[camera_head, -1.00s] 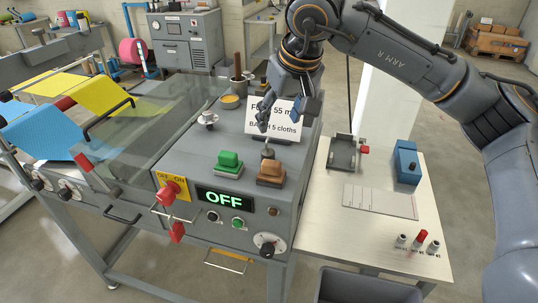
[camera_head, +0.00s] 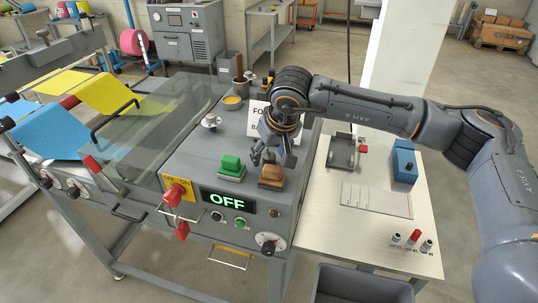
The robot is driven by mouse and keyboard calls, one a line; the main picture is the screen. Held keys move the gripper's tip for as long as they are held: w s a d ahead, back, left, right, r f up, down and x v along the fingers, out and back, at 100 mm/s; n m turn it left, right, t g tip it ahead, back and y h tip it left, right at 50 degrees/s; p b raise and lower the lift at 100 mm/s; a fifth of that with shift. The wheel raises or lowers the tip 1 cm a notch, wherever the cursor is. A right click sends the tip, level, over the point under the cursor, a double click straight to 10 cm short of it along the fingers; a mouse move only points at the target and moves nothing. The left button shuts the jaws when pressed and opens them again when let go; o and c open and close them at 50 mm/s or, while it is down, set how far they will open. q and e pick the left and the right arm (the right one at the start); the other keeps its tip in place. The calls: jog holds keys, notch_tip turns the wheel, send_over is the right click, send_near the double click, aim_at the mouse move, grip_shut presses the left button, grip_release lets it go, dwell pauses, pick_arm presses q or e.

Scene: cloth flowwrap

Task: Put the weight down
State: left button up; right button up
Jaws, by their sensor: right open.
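My right gripper (camera_head: 270,160) is open, low over the machine top, just behind the brown block (camera_head: 271,177). A small metal knob-like piece, which may be the weight, is largely hidden by the fingers; I cannot tell if they touch it. The green block (camera_head: 231,167) sits left of the brown one, both on the grey machine top. A silver knob on a round base (camera_head: 211,121) stands farther back left. My left gripper is not in view.
The sign (camera_head: 257,114) stands behind my right gripper, partly covered by the arm. The side table (camera_head: 365,245) holds a metal fixture (camera_head: 342,152), a blue box (camera_head: 404,162), a marked plate (camera_head: 377,200) and small cylinders (camera_head: 413,237). A dark bin (camera_head: 360,285) is in front.

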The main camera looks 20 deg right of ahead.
grip_shut()
jog(key=shift+r, duration=0.2)
